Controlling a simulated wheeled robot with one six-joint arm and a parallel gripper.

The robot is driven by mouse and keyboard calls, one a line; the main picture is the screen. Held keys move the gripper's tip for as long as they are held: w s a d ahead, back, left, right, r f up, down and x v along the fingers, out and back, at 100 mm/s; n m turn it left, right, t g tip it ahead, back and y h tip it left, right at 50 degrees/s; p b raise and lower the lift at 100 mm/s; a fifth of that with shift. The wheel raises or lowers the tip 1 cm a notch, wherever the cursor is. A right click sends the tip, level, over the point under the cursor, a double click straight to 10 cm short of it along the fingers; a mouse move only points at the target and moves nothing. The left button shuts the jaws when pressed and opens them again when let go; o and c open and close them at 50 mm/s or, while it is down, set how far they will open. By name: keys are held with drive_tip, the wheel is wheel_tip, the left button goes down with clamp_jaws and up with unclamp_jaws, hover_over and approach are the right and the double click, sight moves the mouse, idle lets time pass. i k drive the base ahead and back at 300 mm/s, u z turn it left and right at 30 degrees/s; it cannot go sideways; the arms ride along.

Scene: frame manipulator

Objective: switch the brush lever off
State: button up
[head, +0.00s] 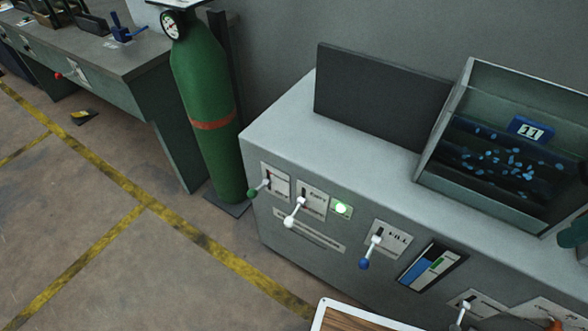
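Several levers stick out of the front of a grey machine cabinet (300,125). At its left end is a lever with a green knob (252,193). Beside it is a lever with a white knob (289,221), with a lit green lamp (341,208) to its right. Further right is a lever with a blue knob (364,264), under a label that seems to read FILL. A lever (460,312) and an orange knob (556,326) are cut by the bottom edge. I cannot read which label says brush. My gripper is not in view.
A glass-walled tank (440,130) with blue pieces and an 11 tag (531,130) stands on the cabinet. A green gas cylinder (207,110) stands left of it, near a workbench (140,60). A wood-topped tray (345,320) shows at the bottom. Floor at lower left is clear.

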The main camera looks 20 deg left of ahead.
sight(252, 193)
drive_tip(key=u, duration=1.2)
